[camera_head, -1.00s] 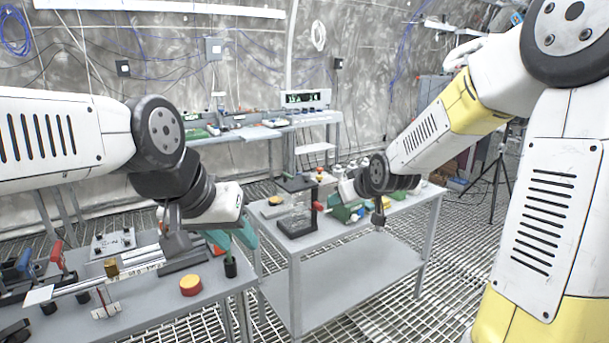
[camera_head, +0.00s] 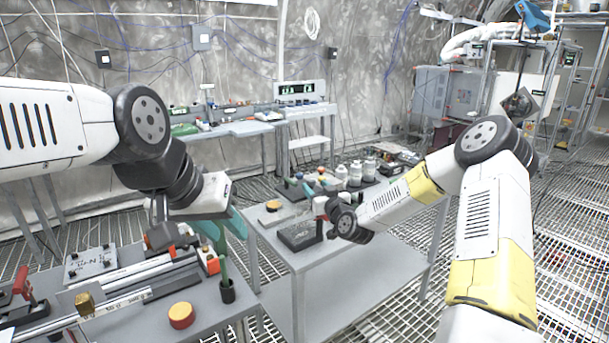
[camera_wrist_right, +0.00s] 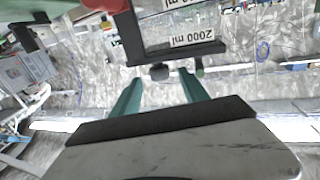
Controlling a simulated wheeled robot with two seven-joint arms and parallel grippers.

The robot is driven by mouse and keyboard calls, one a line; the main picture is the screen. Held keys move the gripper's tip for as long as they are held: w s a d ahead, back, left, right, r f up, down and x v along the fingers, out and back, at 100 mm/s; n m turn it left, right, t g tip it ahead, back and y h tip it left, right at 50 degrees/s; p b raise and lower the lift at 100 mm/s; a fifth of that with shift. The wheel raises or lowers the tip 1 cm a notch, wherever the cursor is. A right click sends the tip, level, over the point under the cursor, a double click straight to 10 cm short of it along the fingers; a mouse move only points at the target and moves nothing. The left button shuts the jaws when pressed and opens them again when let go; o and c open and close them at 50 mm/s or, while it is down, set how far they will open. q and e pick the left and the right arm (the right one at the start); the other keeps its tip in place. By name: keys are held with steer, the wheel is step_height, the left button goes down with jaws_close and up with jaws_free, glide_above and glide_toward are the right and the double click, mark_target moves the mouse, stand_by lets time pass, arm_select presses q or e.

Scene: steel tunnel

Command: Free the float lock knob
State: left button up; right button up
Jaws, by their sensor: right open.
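In the right wrist view my right gripper (camera_wrist_right: 160,82) is open, its two teal fingers spread. A small dark knob (camera_wrist_right: 160,71), which looks like the float lock knob, shows between or just beyond the fingertips; contact cannot be told. It sits at a black frame (camera_wrist_right: 150,50) with a "2000 ml" label (camera_wrist_right: 192,38) and a red part (camera_wrist_right: 106,4). In the head view the right gripper (camera_head: 308,190) is partly hidden by its wrist, above a dark-based stand (camera_head: 300,237) on the middle table. My left gripper (camera_head: 222,232) is over the left table, its grip unclear.
The left table holds a yellow-topped red button (camera_head: 181,315), a black cup (camera_head: 227,291) and metal rails (camera_head: 130,275). White bottles (camera_head: 355,173) stand behind the right wrist. Another yellow-topped button (camera_head: 273,206) is on the middle table (camera_head: 330,268). Its lower shelf is clear.

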steer(key=x, duration=0.8)
jaws_close()
